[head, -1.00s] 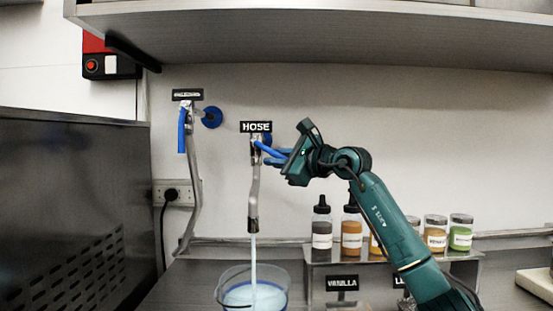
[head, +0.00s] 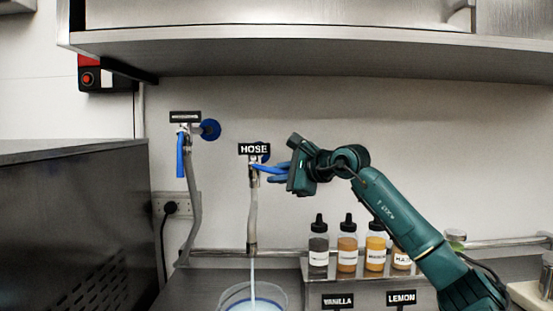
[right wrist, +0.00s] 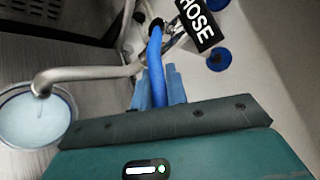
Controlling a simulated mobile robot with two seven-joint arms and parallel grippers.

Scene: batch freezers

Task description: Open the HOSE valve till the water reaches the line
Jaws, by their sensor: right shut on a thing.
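The valve under the HOSE sign (head: 254,149) has a blue lever handle (head: 259,168), which lies nearly level in the head view. My right gripper (head: 279,173) is shut on this handle; in the right wrist view the handle (right wrist: 157,75) runs between its two blue fingers. A grey hose (head: 252,218) hangs from the valve, and a thin stream of water (head: 253,272) falls from its end into a clear bucket (head: 285,294). The bucket also shows in the right wrist view (right wrist: 72,112), with pale blue water (right wrist: 32,122) in it. I cannot make out a fill line. My left gripper is out of view.
A second valve with a hanging blue handle (head: 180,155) is to the left. Several capped bottles (head: 347,246) stand on a steel rack (head: 375,285) at right, behind my arm. A shelf (head: 320,38) overhangs above, and a dark steel cabinet (head: 70,220) fills the left.

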